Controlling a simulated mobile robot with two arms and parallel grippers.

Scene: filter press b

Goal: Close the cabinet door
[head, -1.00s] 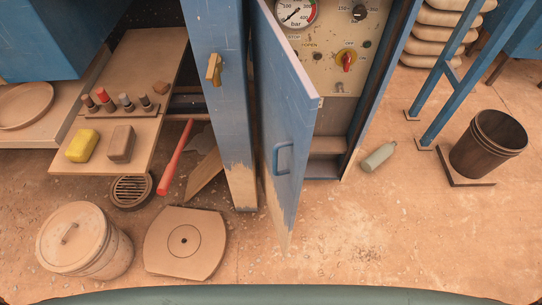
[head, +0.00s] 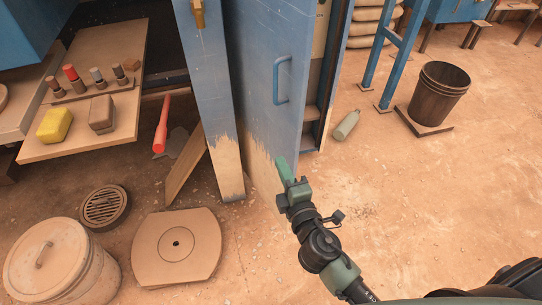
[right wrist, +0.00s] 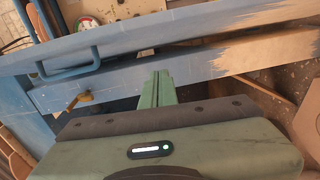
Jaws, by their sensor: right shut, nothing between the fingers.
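The blue cabinet door (head: 266,90) stands partly open, swung out from the cabinet, with worn paint along its lower edge. Its blue U-shaped handle (head: 283,80) is on the outer face. Part of the cabinet's inside (head: 313,85) shows past the door's right edge. My right gripper (head: 283,168) is shut and empty, low beside the door's lower part and below the handle. My left gripper is not in view.
A bottle (head: 346,125) lies on the floor right of the cabinet. A dark bucket (head: 439,95) stands farther right. The floor at right front is clear.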

